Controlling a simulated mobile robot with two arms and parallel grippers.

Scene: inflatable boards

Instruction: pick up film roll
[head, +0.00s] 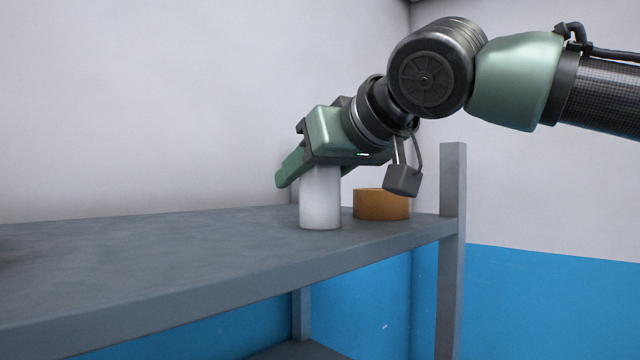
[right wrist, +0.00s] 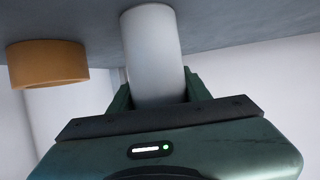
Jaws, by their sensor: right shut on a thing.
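The film roll (head: 320,203) is a white upright cylinder near the right end of the grey shelf (head: 150,262). Its base appears to be on the shelf top. My right gripper (head: 306,172) comes down on it from above right and is shut on its upper part. In the right wrist view the white film roll (right wrist: 155,55) sits between the green fingers of my right gripper (right wrist: 158,92). The fingers hide part of its upper end. My left gripper is not in view.
An orange-brown round roll (head: 381,205) lies on the shelf just right of the film roll, and it also shows in the right wrist view (right wrist: 46,66). A grey shelf post (head: 451,250) rises at the right corner. The shelf's left and middle are mostly clear. A wall stands behind.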

